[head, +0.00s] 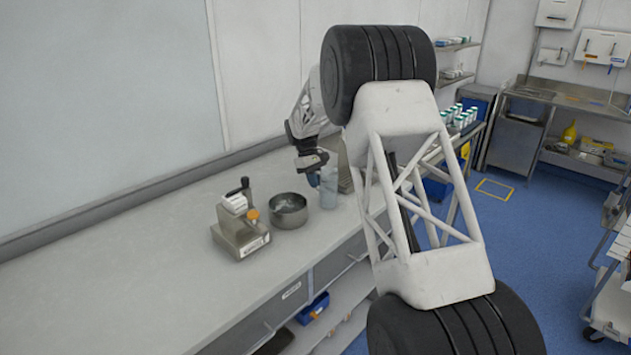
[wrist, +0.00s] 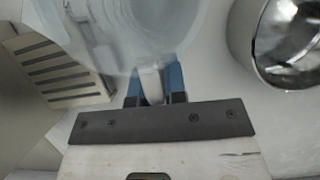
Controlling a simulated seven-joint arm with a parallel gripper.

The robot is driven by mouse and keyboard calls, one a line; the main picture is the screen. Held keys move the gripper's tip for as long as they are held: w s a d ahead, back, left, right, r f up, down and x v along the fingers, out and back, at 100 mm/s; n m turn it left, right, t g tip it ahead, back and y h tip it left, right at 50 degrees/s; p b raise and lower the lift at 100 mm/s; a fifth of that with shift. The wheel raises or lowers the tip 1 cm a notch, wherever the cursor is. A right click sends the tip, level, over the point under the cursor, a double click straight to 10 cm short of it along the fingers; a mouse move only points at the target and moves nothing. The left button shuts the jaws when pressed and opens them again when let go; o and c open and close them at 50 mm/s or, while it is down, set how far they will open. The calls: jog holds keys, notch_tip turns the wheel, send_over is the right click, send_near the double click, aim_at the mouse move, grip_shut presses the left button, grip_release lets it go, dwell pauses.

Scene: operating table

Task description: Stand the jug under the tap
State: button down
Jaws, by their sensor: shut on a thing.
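The jug (head: 328,188) is a translucent pale blue vessel at the counter's right part in the head view. It fills the top of the wrist view (wrist: 125,30), its mouth towards the camera. My gripper (wrist: 156,82) is shut on the jug's pale handle, between blue fingertips. In the head view my gripper (head: 315,176) is at the jug's left side. A grey-beige unit (head: 345,180) stands just behind the jug, partly hidden. A slotted grate (wrist: 55,68) lies left of the jug in the wrist view. I cannot make out the tap. Whether the jug touches the counter is unclear.
A round metal bowl (head: 288,211) stands close to the jug; it shows at right in the wrist view (wrist: 280,45). A small metal device with a white roll (head: 240,222) is further left. The counter's left part (head: 130,270) is clear. My arm hides part of the counter's right end.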

jog(key=shift+f, duration=0.1)
jog(key=c, duration=1.2)
grip_release()
jog(key=shift+o, duration=0.2)
jog(key=v, duration=1.2)
